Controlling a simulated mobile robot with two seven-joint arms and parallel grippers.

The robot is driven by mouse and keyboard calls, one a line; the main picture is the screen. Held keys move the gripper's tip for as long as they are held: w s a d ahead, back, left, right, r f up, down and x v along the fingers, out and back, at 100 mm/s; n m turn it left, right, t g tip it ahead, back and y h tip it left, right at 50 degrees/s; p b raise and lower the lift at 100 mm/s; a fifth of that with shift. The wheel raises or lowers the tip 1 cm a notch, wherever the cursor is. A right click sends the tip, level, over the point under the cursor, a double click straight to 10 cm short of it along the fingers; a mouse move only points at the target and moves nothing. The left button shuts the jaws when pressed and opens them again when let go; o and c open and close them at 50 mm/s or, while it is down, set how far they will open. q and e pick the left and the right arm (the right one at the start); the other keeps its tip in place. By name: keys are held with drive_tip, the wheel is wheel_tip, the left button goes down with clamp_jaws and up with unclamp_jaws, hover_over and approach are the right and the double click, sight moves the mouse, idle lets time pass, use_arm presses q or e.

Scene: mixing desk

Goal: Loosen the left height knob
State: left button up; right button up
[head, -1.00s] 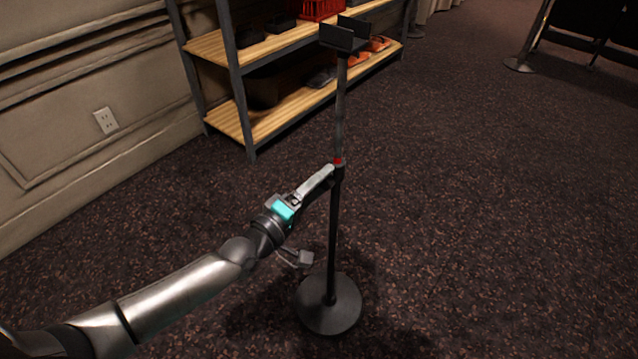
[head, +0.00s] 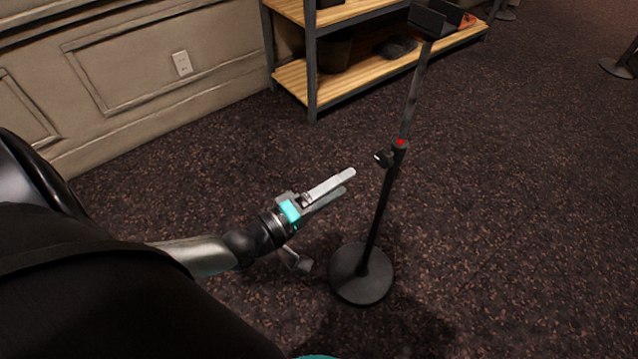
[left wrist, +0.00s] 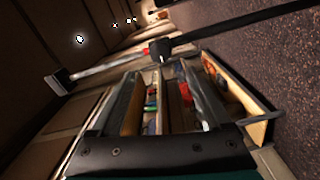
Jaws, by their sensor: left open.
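A black floor stand has a round base (head: 361,274), a thin upright pole (head: 380,215) and a forked bracket at its top (head: 430,20). The small dark height knob (head: 383,158) sticks out to the left of the collar, just below a red ring (head: 400,142). My left gripper (head: 347,181) is open and empty, left of the knob and slightly lower, with a clear gap between them. In the left wrist view the stand's dark collar (left wrist: 159,49) and red ring lie beyond the two spread fingers (left wrist: 165,95). My right gripper is out of view.
A shelf rack with wooden boards (head: 385,60) stands behind the stand. A panelled wall with an outlet (head: 182,63) is at the left. Another stand's base (head: 617,68) is at the far right. The dark carpet around the stand is clear.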

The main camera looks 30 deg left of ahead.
use_arm(q)
drive_tip(key=shift+p+v, duration=0.4)
drive_tip(key=shift+v, duration=1.9)
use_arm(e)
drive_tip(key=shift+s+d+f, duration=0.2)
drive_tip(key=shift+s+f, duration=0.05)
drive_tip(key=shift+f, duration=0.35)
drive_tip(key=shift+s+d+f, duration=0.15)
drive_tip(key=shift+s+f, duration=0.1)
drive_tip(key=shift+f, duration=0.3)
